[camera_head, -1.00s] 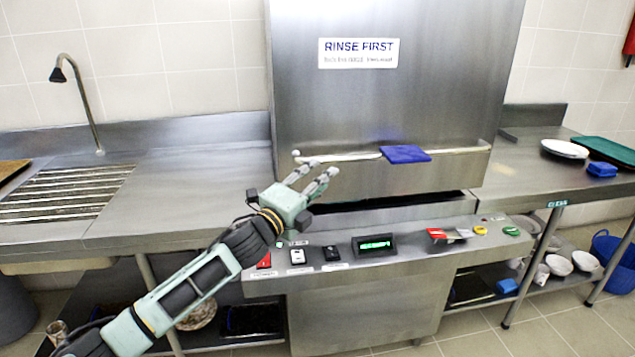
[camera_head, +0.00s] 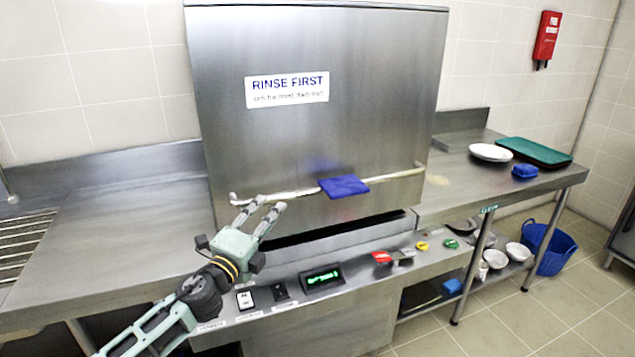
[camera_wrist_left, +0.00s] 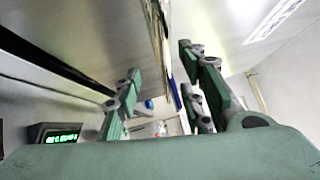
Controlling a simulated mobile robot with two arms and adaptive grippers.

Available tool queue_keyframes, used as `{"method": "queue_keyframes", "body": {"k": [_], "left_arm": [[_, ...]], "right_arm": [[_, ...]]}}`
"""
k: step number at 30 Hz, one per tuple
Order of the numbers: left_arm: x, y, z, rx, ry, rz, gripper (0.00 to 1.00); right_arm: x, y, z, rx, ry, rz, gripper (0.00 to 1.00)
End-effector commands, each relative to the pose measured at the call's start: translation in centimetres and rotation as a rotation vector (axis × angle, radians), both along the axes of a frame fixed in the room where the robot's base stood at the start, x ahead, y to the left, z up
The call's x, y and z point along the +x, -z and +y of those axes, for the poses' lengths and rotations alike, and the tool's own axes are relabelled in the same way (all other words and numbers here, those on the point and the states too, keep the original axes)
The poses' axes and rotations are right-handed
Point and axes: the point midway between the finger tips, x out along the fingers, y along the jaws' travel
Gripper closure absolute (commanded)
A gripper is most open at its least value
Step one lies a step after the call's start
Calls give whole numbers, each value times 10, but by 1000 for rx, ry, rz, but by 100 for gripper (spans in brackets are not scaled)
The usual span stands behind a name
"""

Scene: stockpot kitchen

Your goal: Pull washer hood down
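The washer hood (camera_head: 310,120) is a large steel box with a "RINSE FIRST" label, standing above the control panel with a dark gap under its lower edge. Its handle bar (camera_head: 398,175) runs across the lower front, with a blue cloth (camera_head: 344,186) draped over the middle. My left gripper (camera_head: 262,204) is at the left end of the bar, its fingers apart. In the left wrist view the bar (camera_wrist_left: 157,35) passes between the spread fingers (camera_wrist_left: 160,95), and I see no grip on it. My right gripper is in neither view.
The control panel (camera_head: 360,268) with switches and a lit display (camera_head: 322,278) juts out below the hood. The right counter (camera_head: 455,185) holds white plates (camera_head: 490,152), a green tray (camera_head: 535,152) and a blue item (camera_head: 524,172). The left counter (camera_head: 120,215) is clear.

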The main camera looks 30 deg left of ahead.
Motion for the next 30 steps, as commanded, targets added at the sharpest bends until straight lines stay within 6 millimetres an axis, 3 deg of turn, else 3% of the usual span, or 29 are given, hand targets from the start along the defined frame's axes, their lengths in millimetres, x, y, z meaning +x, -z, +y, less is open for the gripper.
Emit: {"method": "queue_keyframes", "body": {"k": [5,21,30], "left_arm": [[-7,-4,9,7,-18,-2,63],[58,-13,13,7,-19,-3,63],[68,-13,13,8,-16,-2,63]], "right_arm": [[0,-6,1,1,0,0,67],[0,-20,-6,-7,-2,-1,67],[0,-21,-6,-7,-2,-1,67]]}}
